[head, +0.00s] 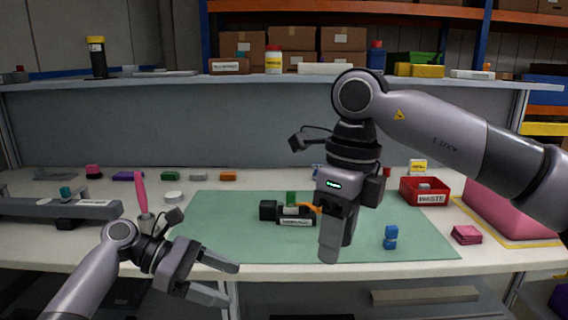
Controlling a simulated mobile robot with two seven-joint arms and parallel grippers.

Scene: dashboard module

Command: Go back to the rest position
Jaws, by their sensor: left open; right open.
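My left gripper (215,281) is open and empty, in front of the table's front edge at the lower left. My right gripper (331,250) points down over the front middle of the green mat (225,208), and its fingers look empty. The dashboard module (296,222) sits on the mat, a dark block with a label, a green part and an orange part. It lies just left of my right gripper. My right arm hides part of the mat and whatever is behind it.
A blue part (390,237) stands on the mat to the right. A red waste bin (424,191), a pink block (500,208) and pink pads (466,235) are at the right. Several small coloured parts line the table's back left. A shelf (180,80) runs above the table.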

